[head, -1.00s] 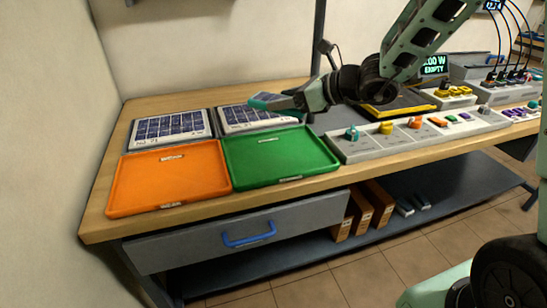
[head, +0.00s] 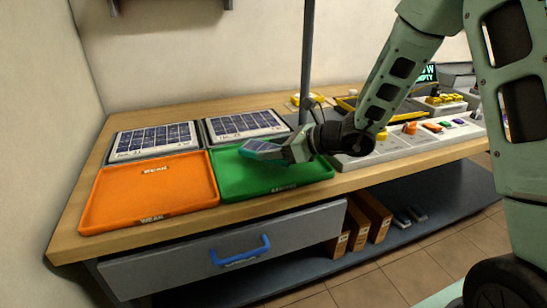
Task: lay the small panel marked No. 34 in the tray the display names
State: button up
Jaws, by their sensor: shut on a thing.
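My gripper (head: 281,149) is shut on a small panel (head: 262,146) and holds it over the back part of the green tray (head: 235,186). I cannot tell whether the panel touches the tray. The panel's number cannot be read at this size. The orange tray (head: 140,212) lies to the left of the green one and is empty. Both trays have small labels that I cannot read clearly. The display (head: 428,73) at the back right is mostly hidden behind my arm.
Two framed panels, left (head: 152,140) and right (head: 245,125), lie behind the trays. A grey control strip (head: 395,147) with coloured knobs is right of the green tray. A post (head: 307,60) rises behind my gripper. A drawer with a blue handle (head: 240,252) sits below.

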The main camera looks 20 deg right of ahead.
jog(key=shift+f, duration=1.2)
jog(key=shift+f, duration=0.1)
jog(key=shift+f+b, duration=0.1)
jog(key=shift+b, duration=0.2)
jog(key=o, duration=1.2)
jog(key=shift+c, duration=0.2)
jog(key=shift+r, duration=0.2)
